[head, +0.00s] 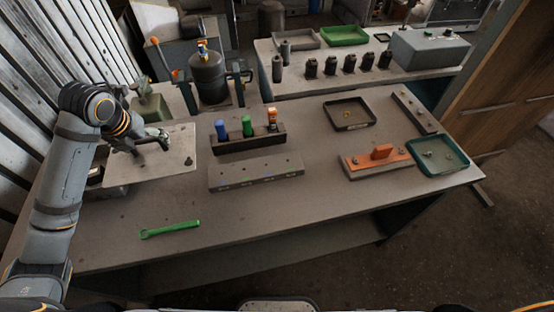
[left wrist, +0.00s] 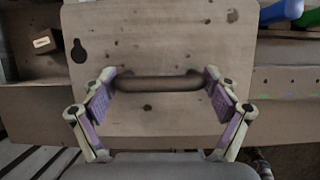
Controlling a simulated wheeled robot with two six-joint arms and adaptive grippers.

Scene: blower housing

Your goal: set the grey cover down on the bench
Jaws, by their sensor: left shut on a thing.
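The grey cover (head: 182,150) is a flat light plate with a bar handle, at the left end of the bench (head: 225,222) in the head view. In the left wrist view the cover (left wrist: 150,30) fills the middle, with its handle (left wrist: 158,83) across it and a keyhole-shaped opening at its left. My left gripper (head: 163,137) is shut on the handle; its fingers (left wrist: 160,82) sit at the two ends of the handle in the left wrist view. The cover's underside is hidden, and I cannot tell whether it touches what is below. My right gripper is not in view.
A block with blue, green and orange-topped pieces (head: 247,142) stands right of the cover, with a grey strip (head: 256,173) before it. A green tool (head: 169,229) lies near the front edge. Dark (head: 350,114) and green (head: 437,156) trays are at right. Bare bench lies front centre.

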